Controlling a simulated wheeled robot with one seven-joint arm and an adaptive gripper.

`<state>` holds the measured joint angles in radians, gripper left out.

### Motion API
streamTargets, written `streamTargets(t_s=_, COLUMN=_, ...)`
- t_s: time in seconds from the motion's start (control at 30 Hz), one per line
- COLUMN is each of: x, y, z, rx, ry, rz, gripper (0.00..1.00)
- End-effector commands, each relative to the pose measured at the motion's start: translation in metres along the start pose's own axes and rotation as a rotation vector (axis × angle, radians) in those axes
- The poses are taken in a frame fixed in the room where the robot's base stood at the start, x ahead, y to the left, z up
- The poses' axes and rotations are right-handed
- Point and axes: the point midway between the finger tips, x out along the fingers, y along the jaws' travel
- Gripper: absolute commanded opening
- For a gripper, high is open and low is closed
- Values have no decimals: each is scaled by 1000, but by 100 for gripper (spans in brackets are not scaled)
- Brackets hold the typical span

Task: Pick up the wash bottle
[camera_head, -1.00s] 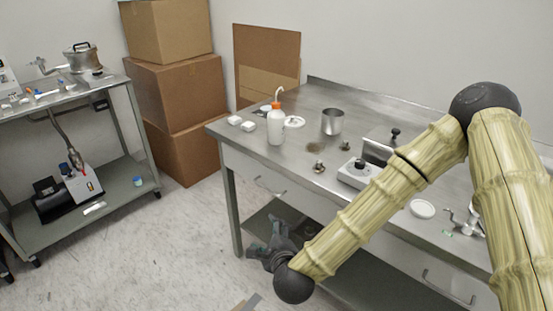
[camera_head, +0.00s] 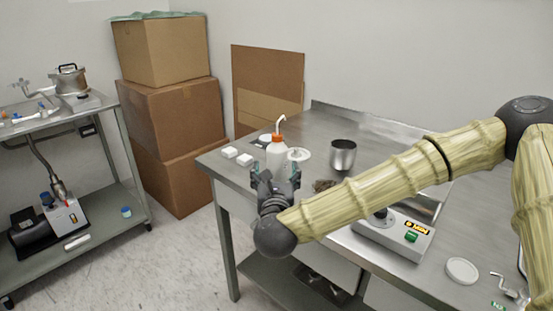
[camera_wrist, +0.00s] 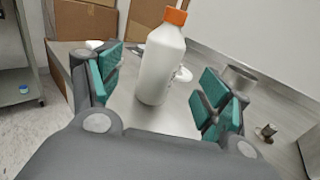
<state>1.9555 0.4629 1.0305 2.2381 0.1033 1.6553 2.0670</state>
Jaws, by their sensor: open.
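The wash bottle (camera_head: 276,154) is white with an orange cap and a bent white spout. It stands upright on the steel table (camera_head: 321,119) near its left end. My gripper (camera_head: 274,178) is at the table's front edge, in front of the bottle, and hides its lower part in the head view. In the wrist view the bottle (camera_wrist: 161,62) stands beyond and between the green-padded fingers of my gripper (camera_wrist: 161,90). The fingers are spread open with nothing between their pads that I can make out as touched.
Small white blocks (camera_head: 244,159) lie left of the bottle. A white disc (camera_head: 299,154) and a steel beaker (camera_head: 342,155) stand to its right. A device with a display (camera_head: 394,236) sits nearer the front. Cardboard boxes (camera_head: 174,118) are stacked left of the table.

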Motion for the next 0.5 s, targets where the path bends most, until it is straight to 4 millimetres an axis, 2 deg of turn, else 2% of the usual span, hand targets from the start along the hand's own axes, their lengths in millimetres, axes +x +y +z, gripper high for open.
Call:
streamTargets(t_s=0.1, x=21, y=-1, z=-2, rx=-1, ry=2, rz=-3, gripper=77)
streamTargets(t_s=0.2, x=34, y=-1, z=-4, rx=-1, ry=5, rz=-2, gripper=77)
streamTargets(t_s=0.5, x=54, y=-1, z=-2, rx=-3, ry=5, rz=0, gripper=77)
